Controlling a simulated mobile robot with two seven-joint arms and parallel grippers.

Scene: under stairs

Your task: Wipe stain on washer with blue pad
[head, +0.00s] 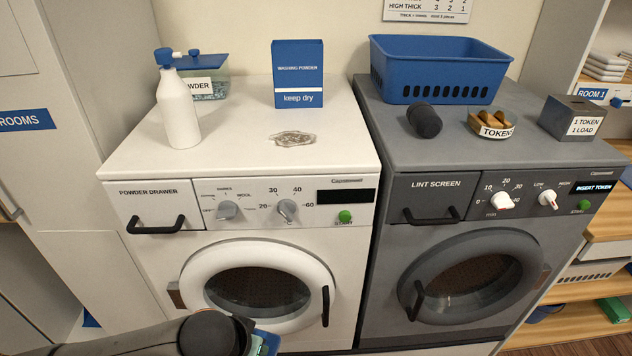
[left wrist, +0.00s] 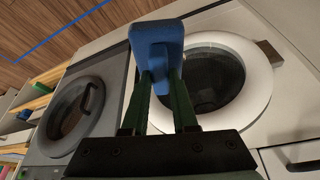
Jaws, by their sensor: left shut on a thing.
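The white washer (head: 240,100) stands on the left, with a greyish stain (head: 292,138) on its top near the front edge. My left gripper (left wrist: 160,88) is shut on the handle of the blue pad (left wrist: 157,36) in the left wrist view. In the head view my left arm comes in along the bottom edge, and only a sliver of the blue pad (head: 268,339) shows there. The pad is low in front of the washer's round door, well below the stain and apart from it. My right gripper is in neither view.
The grey dryer (head: 470,150) on the right carries a blue basket (head: 435,68), a dark cylinder (head: 424,121), a token bowl (head: 492,124) and a token box (head: 571,117).

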